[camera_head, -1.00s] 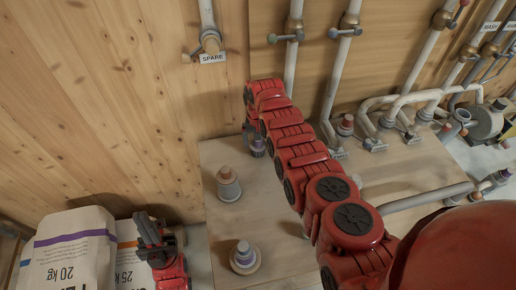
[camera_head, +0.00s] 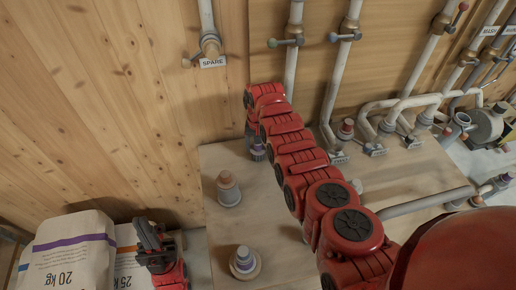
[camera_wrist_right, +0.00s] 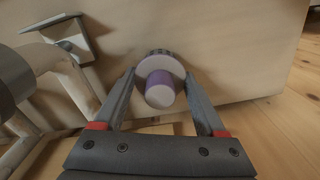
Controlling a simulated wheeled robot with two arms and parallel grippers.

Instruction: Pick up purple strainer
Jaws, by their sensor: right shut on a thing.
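In the head view the strainer (camera_head: 257,152) shows as a small purple piece below the far end of my right arm. I cannot tell whether it touches the board. My left gripper (camera_head: 150,236) is at the lower left, beside the sacks and away from the strainer; its jaw opening is unclear.
Two fittings, one with an orange top (camera_head: 228,188) and one with a grey top (camera_head: 244,263), stand on the pale wooden board (camera_head: 285,240). Pipes with valves (camera_head: 345,35) line the wooden wall. Feed sacks (camera_head: 70,250) are at the lower left.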

